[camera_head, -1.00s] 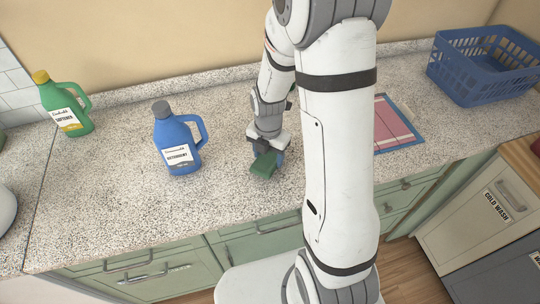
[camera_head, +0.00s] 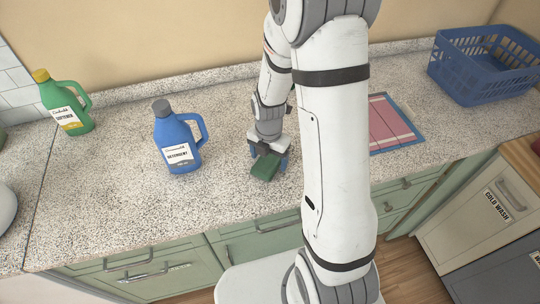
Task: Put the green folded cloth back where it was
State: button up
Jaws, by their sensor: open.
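The green folded cloth (camera_head: 265,167) is a small dark green block on the speckled counter, right of the blue detergent bottle. My gripper (camera_head: 268,156) points down right at the cloth, and its fingers are open around or just beside it. The gripper's body hides the back of the cloth. I cannot tell whether the fingers touch it.
The blue detergent bottle (camera_head: 178,138) stands close on the left, and a green softener bottle (camera_head: 66,106) farther left. A red and blue flat mat (camera_head: 413,137) lies to the right, partly behind my arm. A blue basket (camera_head: 480,72) stands at the far right.

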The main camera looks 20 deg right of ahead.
aim_at(269, 157)
notch_tip(269, 157, up, 12)
jog(key=s+r+m+t, duration=0.1)
jog(key=s+r+m, duration=0.4)
jog(key=m, duration=0.8)
jog(key=s+r+m+t, duration=0.2)
jog(key=s+r+m, duration=0.3)
jog(key=s+m, duration=0.4)
jog(key=m, duration=0.5)
jog(key=shift+s+r+b, duration=0.35)
jog(key=shift+r, duration=0.05)
